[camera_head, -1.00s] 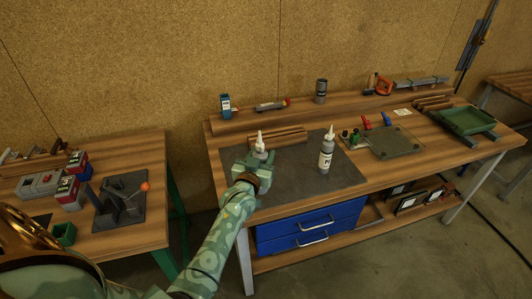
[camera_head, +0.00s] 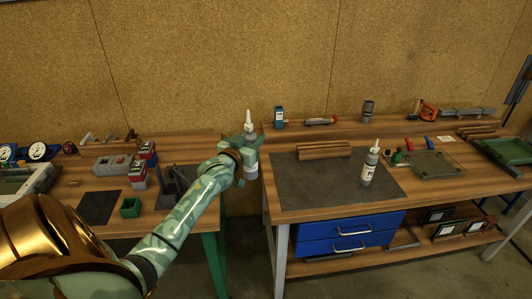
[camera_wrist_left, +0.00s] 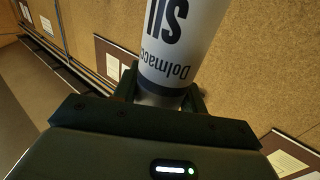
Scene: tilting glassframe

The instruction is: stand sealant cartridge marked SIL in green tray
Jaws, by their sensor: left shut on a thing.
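My left gripper (camera_head: 247,160) is shut on the sealant cartridge (camera_head: 250,146), a pale bottle with a white pointed nozzle, held upright in front of the gap between two benches. In the left wrist view the cartridge (camera_wrist_left: 175,45) shows the letters SIL, upside down, between the fingers. The green tray (camera_head: 508,152) lies at the right end of the right bench, cut by the picture edge and far from the gripper. A second cartridge (camera_head: 370,167) stands upright on the dark mat; its label is too small to read fully. My right gripper is not in view.
The dark mat (camera_head: 320,187) also carries wooden strips (camera_head: 324,150). A clear plate (camera_head: 438,165) lies between the second cartridge and the tray. The left bench holds a small green box (camera_head: 130,207) and a dark stand (camera_head: 172,188). Blue drawers (camera_head: 348,236) hang under the right bench.

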